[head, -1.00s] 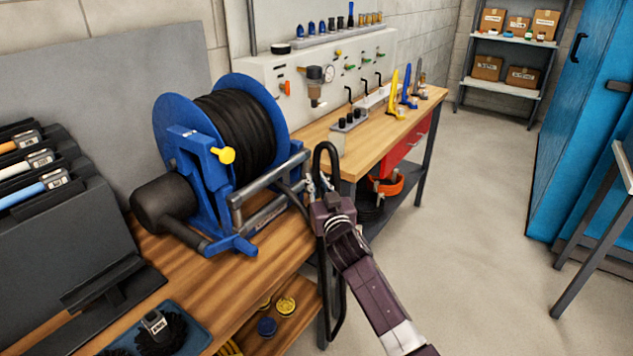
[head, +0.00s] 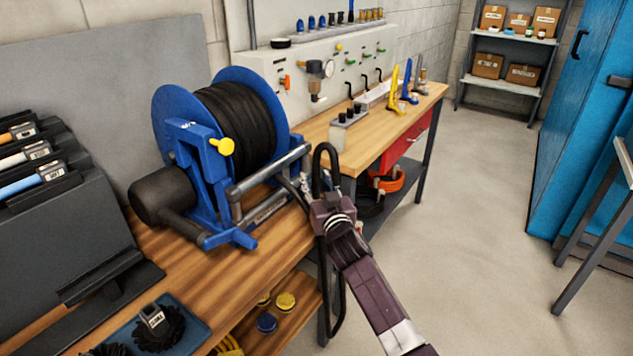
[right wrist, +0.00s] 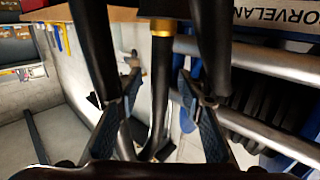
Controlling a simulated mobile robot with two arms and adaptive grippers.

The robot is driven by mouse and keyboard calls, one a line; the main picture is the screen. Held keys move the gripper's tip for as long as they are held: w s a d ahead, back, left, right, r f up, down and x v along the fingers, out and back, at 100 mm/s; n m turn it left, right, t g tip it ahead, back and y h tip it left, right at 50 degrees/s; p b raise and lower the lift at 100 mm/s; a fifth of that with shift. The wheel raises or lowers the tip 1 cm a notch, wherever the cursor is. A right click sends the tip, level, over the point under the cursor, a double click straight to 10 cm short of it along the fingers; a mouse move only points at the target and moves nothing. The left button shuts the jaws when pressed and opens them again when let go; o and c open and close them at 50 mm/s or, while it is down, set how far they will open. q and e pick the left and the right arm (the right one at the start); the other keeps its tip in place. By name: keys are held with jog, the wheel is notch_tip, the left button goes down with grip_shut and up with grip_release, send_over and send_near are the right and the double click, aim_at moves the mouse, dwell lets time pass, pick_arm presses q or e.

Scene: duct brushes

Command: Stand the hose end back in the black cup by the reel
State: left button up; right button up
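The blue reel (head: 222,150) with black hose wound on it stands on the wooden bench. My right gripper (head: 306,186) is just right of the reel's front frame, at the bench edge. In the right wrist view, its two fingers (right wrist: 160,108) stand apart with a black hose length (right wrist: 159,80) between them. This length has a brass collar (right wrist: 161,27). Gaps show on both sides of it. In the head view, a black loop rises above the gripper and another hangs below; I cannot tell whether they are hose. I cannot make out the black cup. My left gripper is out of view.
A rack of brushes (head: 50,180) stands at left, with a blue tray (head: 198,328) in front. A blue cabinet (head: 575,130) is at right. The floor between is clear.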

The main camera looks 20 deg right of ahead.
jog(key=shift+f, duration=0.15)
jog(key=shift+s, duration=0.15)
jog(key=s, duration=0.8)
notch_tip(320, 180, up, 6)
jog(key=p, duration=0.6)
jog(key=s+f+g+b, duration=0.1)
jog(key=s+f+g, duration=0.6)
jog(key=s+f, duration=1)
jog(key=s+a+f+n+g, duration=0.1)
jog(key=s+f+g, duration=0.3)
jog(key=s, duration=0.9)
jog(key=s+a+f+n+g, duration=0.1)
jog(key=s+f+g, duration=0.25)
jog(key=s, duration=0.85)
notch_tip(320, 180, down, 25)
jog(key=s+g, duration=0.1)
jog(key=s, duration=0.1)
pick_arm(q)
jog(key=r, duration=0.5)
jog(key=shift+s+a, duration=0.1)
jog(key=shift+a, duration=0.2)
pick_arm(e)
jog(key=s+d+f+g, duration=0.1)
jog(key=s+d+f, duration=0.1)
jog(key=s+f, duration=1.4)
jog(key=shift+s+d+f+n+y, duration=0.3)
jog(key=shift+s+d+n, duration=0.1)
jog(key=shift+s, duration=0.2)
